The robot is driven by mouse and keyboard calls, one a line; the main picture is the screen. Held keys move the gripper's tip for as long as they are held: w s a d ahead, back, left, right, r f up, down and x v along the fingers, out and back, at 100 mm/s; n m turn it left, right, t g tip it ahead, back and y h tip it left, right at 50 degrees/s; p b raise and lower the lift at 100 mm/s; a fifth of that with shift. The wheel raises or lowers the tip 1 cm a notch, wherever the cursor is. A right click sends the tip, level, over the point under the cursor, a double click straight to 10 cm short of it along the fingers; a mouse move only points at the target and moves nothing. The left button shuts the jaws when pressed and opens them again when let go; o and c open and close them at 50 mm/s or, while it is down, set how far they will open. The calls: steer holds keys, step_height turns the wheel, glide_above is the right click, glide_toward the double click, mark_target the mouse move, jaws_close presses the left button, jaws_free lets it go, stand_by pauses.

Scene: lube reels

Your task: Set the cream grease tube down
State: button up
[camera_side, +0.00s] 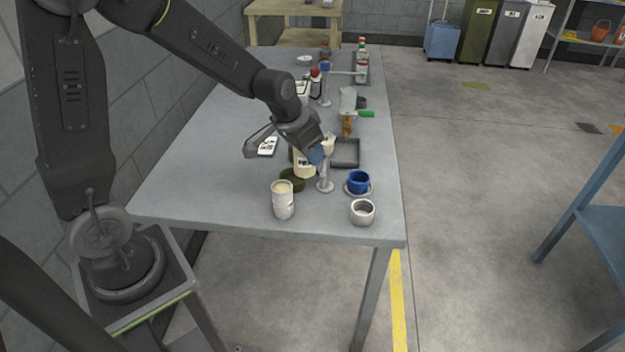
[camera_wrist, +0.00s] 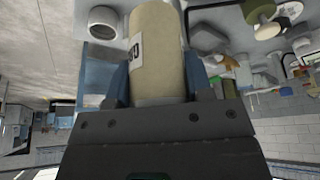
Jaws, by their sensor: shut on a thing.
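My gripper (camera_side: 316,154) is low over the near half of the grey table (camera_side: 235,205). Its blue fingers are shut on the cream grease tube, which fills the upper middle of the wrist view (camera_wrist: 158,50). The tube carries a white label with black lettering. In the side view the tube (camera_side: 303,167) shows partly behind the fingers, close to a slim metal stand (camera_side: 325,184) and a dark green round piece (camera_side: 291,181). I cannot tell whether its lower end touches anything.
A dark square tray (camera_side: 345,153) lies behind. Several bottles and another stand are farther back. The table's left front is clear.

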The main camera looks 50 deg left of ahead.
step_height(320, 180, up, 5)
steer(key=w+a+n, duration=0.1)
steer(key=w+a, duration=0.2)
steer(key=a, duration=0.3)
steer(key=w+a+r+n+y, duration=0.1)
steer(key=w+a, duration=0.1)
steer(key=a, duration=0.4)
steer(key=w+a+n, duration=0.1)
steer(key=w+a, duration=0.2)
steer(key=a, duration=0.3)
steer(key=s+a+f+n, duration=0.1)
steer(key=s+a+n, duration=0.1)
steer(key=a, duration=2.2)
steer(key=shift+y, duration=0.4)
steer(key=shift+w+d+f, duration=0.95)
steer(key=shift+w+f, duration=0.75)
steer(key=shift+f, duration=1)
steer(key=shift+w+d+f, duration=0.95)
steer(key=shift+w+f, duration=0.75)
steer(key=shift+f, duration=1)
steer(key=shift+w+d+f, duration=0.95)
steer(key=shift+w+f, duration=0.75)
steer(key=shift+f, duration=1)
